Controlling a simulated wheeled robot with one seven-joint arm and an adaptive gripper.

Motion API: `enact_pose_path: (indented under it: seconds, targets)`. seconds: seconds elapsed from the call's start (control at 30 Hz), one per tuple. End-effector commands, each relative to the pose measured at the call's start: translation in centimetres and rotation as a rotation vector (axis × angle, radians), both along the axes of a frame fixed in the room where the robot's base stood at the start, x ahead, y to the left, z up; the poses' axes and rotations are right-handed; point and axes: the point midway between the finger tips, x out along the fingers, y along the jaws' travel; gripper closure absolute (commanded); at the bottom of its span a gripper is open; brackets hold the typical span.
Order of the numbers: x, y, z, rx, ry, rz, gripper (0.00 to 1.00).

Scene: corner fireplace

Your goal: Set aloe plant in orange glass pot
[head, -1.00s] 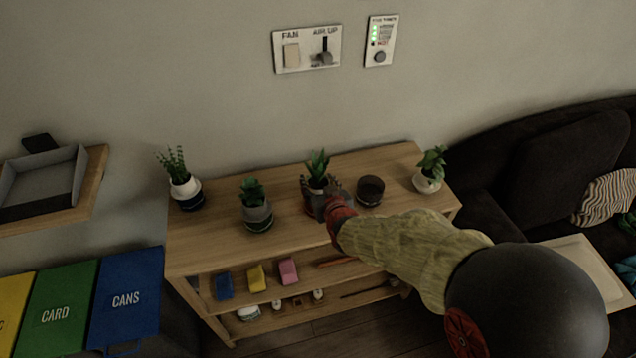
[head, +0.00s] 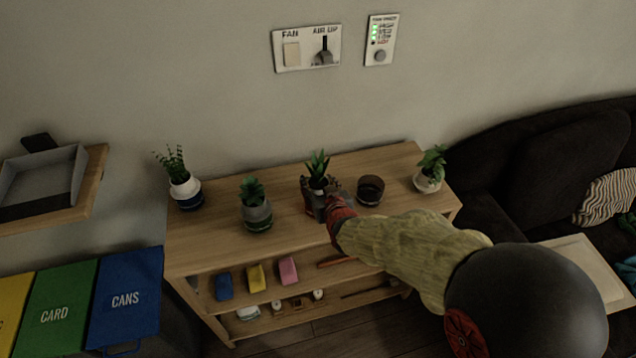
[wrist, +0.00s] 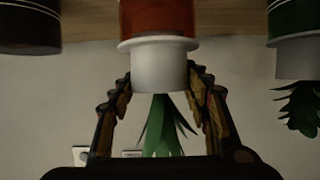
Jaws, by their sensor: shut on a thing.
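The aloe plant (head: 318,163) has pointed green leaves and stands upright over the shelf top. The wrist view is upside down and shows its leaves (wrist: 163,125) and white pot (wrist: 160,70). The orange glass pot (wrist: 158,17) is directly beneath; the white pot's wide collar meets its rim, and I cannot tell how deep the pot sits. My gripper (wrist: 160,78) is shut on the white pot, one finger on each side. In the head view my gripper (head: 320,198) hides most of both pots.
A dark, empty-looking glass pot (head: 370,190) stands close right. A succulent in a green glass pot (head: 257,217) is left, another in a blue glass pot (head: 188,200) farther left. A leafy plant (head: 432,165) stands at the right end of the wooden shelf (head: 215,245).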

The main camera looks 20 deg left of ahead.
Motion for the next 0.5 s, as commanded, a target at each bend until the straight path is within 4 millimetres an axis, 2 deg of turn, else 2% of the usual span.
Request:
enact_pose_path:
  seconds: [0.5]
  targets:
    - [0.03, 0.02, -0.51, 0.001, -0.002, 0.0, 0.67]
